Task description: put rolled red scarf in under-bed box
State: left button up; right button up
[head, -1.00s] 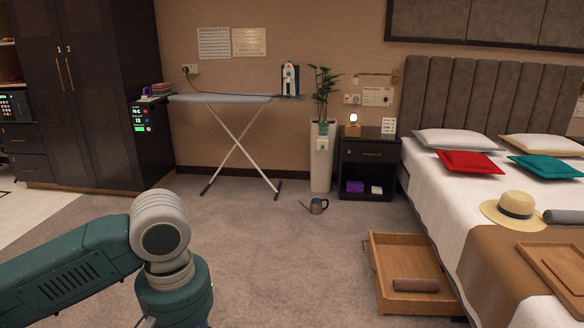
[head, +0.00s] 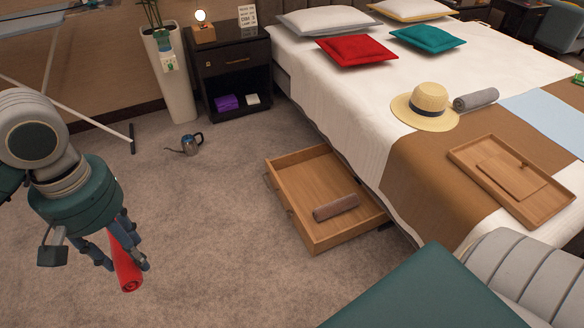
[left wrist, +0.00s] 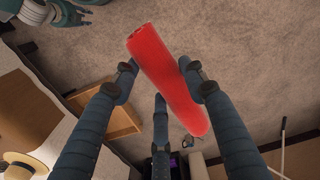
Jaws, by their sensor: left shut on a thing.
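The rolled red scarf (head: 126,267) hangs tilted in my left gripper (head: 118,252), which is shut on it above the carpet at the lower left of the head view. The scarf also shows in the left wrist view (left wrist: 168,82), crossing between the fingers. The under-bed box (head: 288,205) is a wooden drawer pulled out from under the bed, to the right of my left gripper and apart from it. A rolled brown cloth (head: 336,207) lies in it near the front right; the rest of its floor is bare.
The bed (head: 345,90) holds cushions, a straw hat (head: 425,107), a grey roll (head: 476,99) and a wooden tray (head: 511,181). The carpet between gripper and box is clear.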

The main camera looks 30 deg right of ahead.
aim_at(313, 195)
jog(key=i+z, duration=0.15)
jog(key=i, duration=0.4)
jog(key=i+j+z, duration=0.15)
jog(key=i, duration=0.4)
jog(key=i+j+z, duration=0.1)
jog(key=i+j, duration=0.15)
jog(key=i, duration=0.25)
jog(key=i+l+z, duration=0.15)
jog(key=i+z, duration=0.75)
jog(key=i+j+z, duration=0.15)
jog(key=i+z, duration=0.15)
jog(key=z, duration=0.15)
